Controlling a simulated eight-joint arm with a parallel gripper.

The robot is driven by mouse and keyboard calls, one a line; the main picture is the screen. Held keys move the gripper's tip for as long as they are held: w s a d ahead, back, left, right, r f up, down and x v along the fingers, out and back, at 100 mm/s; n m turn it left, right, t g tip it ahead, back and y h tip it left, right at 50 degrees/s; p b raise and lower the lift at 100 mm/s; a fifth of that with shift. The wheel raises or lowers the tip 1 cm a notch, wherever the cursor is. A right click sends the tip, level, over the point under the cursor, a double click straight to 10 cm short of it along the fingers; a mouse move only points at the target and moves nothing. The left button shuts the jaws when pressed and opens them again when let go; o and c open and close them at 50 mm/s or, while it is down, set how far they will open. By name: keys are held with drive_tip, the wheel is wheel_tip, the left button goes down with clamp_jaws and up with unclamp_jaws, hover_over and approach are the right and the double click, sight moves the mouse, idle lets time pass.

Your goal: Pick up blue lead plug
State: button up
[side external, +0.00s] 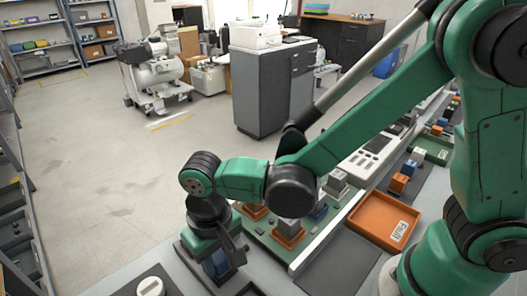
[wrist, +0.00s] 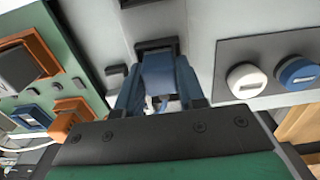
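My gripper (side external: 222,258) points down at the grey bench top near its front edge in the side external view. A blue block-like shape, which looks like the blue lead plug (side external: 214,264), shows low against it. In the wrist view, blue shapes (wrist: 157,74) show just beyond the dark, bolted body of my gripper (wrist: 160,98), with a dark piece above them. I cannot tell which of this blue is plug and which is finger, or whether the fingers touch the plug. My gripper's body hides the lower part.
A green board (side external: 262,228) with orange and grey blocks lies beside my gripper; the wrist view shows its blue socket (wrist: 31,117) and orange plug (wrist: 66,118). White (wrist: 246,80) and blue (wrist: 297,73) round knobs sit on a dark panel opposite. An orange tray (side external: 372,222) stands farther right.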

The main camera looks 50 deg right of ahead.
sight(218, 257)
clamp_jaws()
wheel_tip(218, 257, up, 20)
idle(0.6)
